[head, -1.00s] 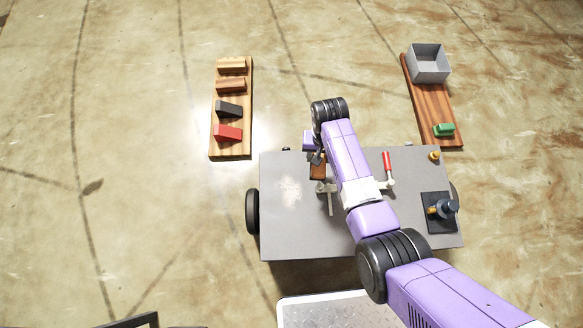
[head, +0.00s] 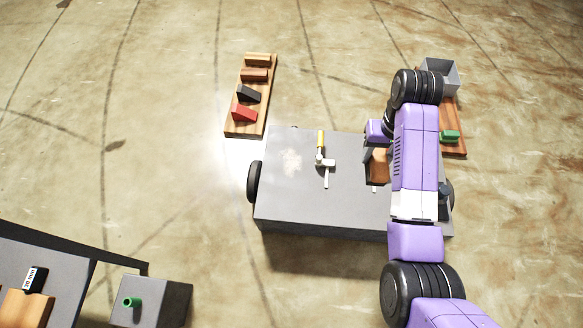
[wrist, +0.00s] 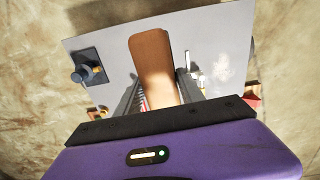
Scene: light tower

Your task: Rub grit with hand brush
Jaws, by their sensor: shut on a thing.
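The grit (head: 291,161) is a pale, speckled patch on the left part of the grey bench top (head: 280,203). It also shows at the right in the wrist view (wrist: 222,68). My gripper (head: 377,150) is over the right part of the bench, well right of the grit. It is shut on a brown wooden block, which looks like the hand brush (head: 378,166). The brush fills the middle of the wrist view (wrist: 152,58), between the fingers. Its bristles are hidden, and I cannot tell whether it touches the bench top.
A dark fixture (wrist: 85,68) is on the bench. A wooden rack (head: 248,100) with several blocks and a grey bin (head: 440,75) stand behind. A grey box with a green knob (head: 150,302) is lower left.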

